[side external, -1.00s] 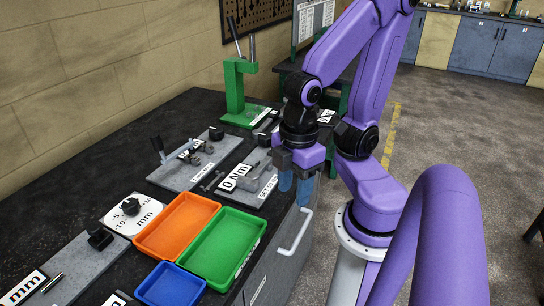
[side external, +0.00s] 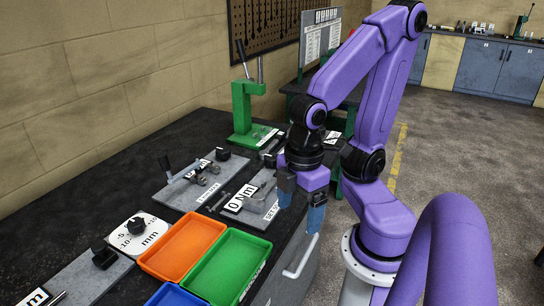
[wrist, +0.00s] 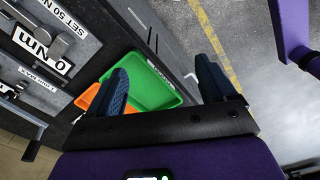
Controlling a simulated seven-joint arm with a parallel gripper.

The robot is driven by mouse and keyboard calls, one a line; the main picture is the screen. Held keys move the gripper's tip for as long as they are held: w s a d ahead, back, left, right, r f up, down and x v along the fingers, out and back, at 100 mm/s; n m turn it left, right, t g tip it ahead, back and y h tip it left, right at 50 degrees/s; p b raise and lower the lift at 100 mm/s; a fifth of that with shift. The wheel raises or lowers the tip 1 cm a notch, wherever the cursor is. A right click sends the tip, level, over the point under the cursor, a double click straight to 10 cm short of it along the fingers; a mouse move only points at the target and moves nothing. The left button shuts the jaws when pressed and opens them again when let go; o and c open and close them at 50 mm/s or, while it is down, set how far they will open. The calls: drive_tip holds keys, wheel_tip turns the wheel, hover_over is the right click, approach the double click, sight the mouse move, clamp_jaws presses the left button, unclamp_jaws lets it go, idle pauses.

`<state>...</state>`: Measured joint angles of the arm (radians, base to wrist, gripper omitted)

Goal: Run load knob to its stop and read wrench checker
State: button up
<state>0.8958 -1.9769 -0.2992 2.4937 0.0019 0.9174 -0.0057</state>
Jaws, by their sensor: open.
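The wrench checker plate with its "0 Nm" display (side external: 240,198) lies near the bench's right edge; the display also shows at upper left in the wrist view (wrist: 42,46). A grey metal part sits on that plate, beside a "SET 50" label (wrist: 62,18). A black knob (side external: 222,154) stands on the plate behind; another (side external: 135,225) sits on a white mm dial. I cannot tell which is the load knob. My gripper (side external: 301,200) is open and empty, right of the checker around the bench edge. In the wrist view both fingers (wrist: 162,75) are apart with nothing between them.
An orange tray (side external: 183,247), a green tray (side external: 230,266) and a blue tray (side external: 174,297) stand at the front. A green lever press (side external: 242,108) stands at the back. A drawer handle (side external: 301,257) sticks out from the bench front. Floor on the right is open.

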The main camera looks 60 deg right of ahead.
drive_tip(key=w+d+r+m, duration=0.2)
drive_tip(key=w+m, duration=0.1)
drive_tip(key=w, duration=0.7)
wheel_tip(320, 180, up, 4)
drive_tip(key=f+m, duration=0.1)
drive_tip(key=m, duration=0.8)
hover_over(272, 156)
wheel_tip(272, 156, down, 16)
drive_tip(key=shift+r, duration=0.1)
drive_tip(key=c, duration=1.1)
